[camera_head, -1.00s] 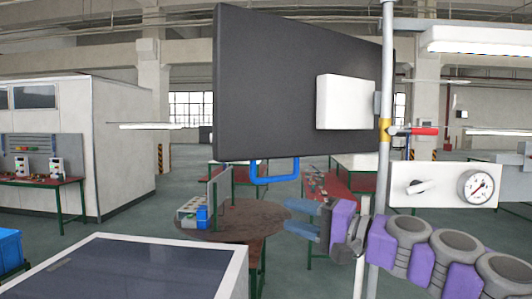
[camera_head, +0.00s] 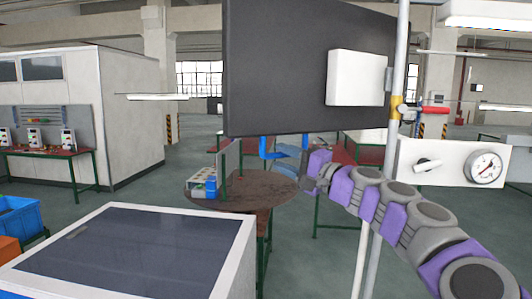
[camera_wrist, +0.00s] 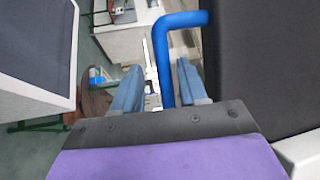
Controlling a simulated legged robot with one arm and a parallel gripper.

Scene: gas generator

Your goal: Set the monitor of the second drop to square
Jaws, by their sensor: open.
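The monitor (camera_head: 285,65) is a large dark panel on a grey pole, seen from behind with its faces angled to my view. A white box (camera_head: 354,78) is on its back. A blue handle (camera_head: 265,148) hangs from its bottom edge. My gripper (camera_head: 287,158) is at this handle, its blue fingers overlapping it in the head view. In the wrist view my gripper (camera_wrist: 160,82) is open, and one leg of the blue handle (camera_wrist: 162,60) shows between the two fingers. I cannot tell whether they touch it.
A white cabinet with a dark top (camera_head: 130,250) stands in front at the left. A round brown table (camera_head: 245,192) is behind it. A white panel with a knob and gauge (camera_head: 452,162) is on the pole's right, above my arm. A red-handled valve (camera_head: 433,110) is on the pole.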

